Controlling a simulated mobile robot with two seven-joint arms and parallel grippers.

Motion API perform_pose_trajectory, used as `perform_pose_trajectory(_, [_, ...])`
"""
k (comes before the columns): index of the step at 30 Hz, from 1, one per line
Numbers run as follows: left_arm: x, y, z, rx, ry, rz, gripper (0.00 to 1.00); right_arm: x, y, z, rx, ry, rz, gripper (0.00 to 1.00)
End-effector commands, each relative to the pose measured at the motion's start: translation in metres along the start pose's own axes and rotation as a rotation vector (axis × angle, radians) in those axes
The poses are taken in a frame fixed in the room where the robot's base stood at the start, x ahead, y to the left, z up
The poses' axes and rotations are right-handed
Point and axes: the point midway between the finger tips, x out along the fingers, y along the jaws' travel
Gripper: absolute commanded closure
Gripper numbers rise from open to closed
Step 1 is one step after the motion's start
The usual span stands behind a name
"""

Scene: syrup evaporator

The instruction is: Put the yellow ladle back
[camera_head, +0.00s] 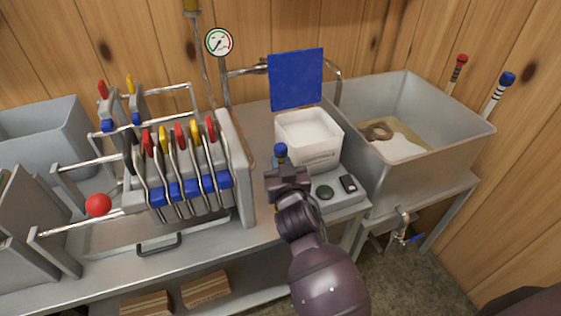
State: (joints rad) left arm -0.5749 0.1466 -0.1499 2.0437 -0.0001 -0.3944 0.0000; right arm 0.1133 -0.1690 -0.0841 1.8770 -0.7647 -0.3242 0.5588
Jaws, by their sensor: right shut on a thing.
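Several long metal tools with red and yellow grips stand in the grey rack at left; two yellow grips (163,140) (195,132) are among them. I cannot tell which of these is the yellow ladle, as no bowl shows clearly. My right gripper (282,172) is in front of the white tub, left of the small scale. It is shut on a small blue-topped thing (280,150), mostly hidden by the fingers. My left gripper is not in view.
A metal basin (450,150) is at right. A red ball knob (98,205) and rails stick out at left. A dial gauge (219,41) stands behind.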

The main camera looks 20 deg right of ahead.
Motion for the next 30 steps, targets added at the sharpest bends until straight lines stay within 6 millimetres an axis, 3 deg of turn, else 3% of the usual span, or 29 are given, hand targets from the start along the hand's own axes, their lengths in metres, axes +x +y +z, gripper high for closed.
perform_pose_trajectory(3, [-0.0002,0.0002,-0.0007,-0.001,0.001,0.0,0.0,0.0001,0.0,-0.0013,0.0,0.002,0.0,1.0])
perform_pose_trajectory(4, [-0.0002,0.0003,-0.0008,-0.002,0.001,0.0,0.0,0.0001,0.0001,-0.0014,0.0,0.002,0.0,0.83])
perform_pose_trajectory(9, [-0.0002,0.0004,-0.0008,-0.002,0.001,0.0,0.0,0.0001,0.0001,-0.0013,0.0,0.002,0.0,0.56])
perform_pose_trajectory(15, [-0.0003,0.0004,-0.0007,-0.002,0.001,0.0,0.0,0.0001,0.0002,-0.001,0.0,0.001,0.0,0.54])
perform_pose_trajectory(22, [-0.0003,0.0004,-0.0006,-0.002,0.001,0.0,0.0,0.0001,0.0003,-0.0007,0.0,0.001,0.0,0.21])
perform_pose_trajectory(30, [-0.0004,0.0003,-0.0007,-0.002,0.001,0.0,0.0,-0.0003,0.0003,-0.0008,0.0,0.001,0.0,0.2])
